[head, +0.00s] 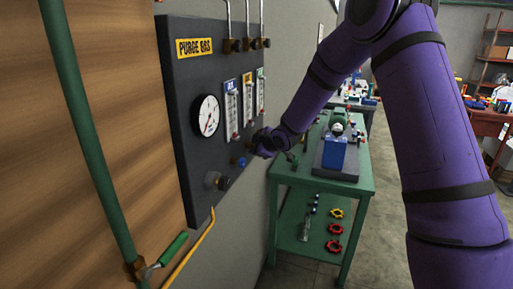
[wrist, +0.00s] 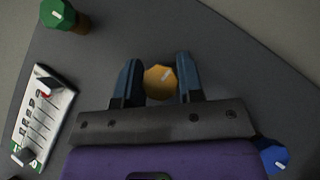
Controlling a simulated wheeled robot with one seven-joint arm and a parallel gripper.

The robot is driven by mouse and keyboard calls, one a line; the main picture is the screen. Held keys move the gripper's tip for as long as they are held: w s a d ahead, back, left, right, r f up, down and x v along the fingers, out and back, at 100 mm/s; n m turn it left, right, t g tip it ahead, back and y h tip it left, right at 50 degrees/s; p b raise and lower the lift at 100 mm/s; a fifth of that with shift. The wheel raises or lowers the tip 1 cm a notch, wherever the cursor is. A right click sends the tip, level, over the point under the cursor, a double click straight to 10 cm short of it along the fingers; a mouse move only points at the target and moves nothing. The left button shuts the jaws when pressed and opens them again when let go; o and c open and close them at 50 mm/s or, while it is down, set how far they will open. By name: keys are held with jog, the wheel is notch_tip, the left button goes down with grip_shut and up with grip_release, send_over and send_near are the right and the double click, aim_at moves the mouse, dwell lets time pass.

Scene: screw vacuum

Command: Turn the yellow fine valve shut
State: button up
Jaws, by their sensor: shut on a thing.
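A blue knob (wrist: 274,157) sits close to my gripper's right side, and a green knob (wrist: 57,16) is at upper left. A flowmeter (wrist: 42,122) is at left. A round gauge (head: 206,115) is on the panel. A green workbench (head: 358,183) stands right.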

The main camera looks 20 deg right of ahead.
jog(key=shift+d+m+g+y, duration=0.15)
jog(key=shift+m+g+y, duration=0.2)
jog(key=shift+g, duration=0.35)
jog(key=shift+m+g+y, duration=0.25)
jog(key=shift+m+g, duration=0.2)
jog(key=shift+g, duration=0.15)
jog(key=shift+m+g+y, duration=0.3)
jog(key=shift+g, duration=0.2)
jog(key=shift+m+g+y, duration=0.7)
jog(key=shift+g, duration=0.3)
jog(key=m+g+y, duration=0.2)
jog(key=g, duration=0.1)
jog(key=shift+y, duration=0.3)
jog(key=shift+a+m+g+y, duration=0.2)
jog(key=shift+m+g+y, duration=0.6)
jog(key=shift+g+y, duration=0.15)
jog(key=shift+s, duration=0.1)
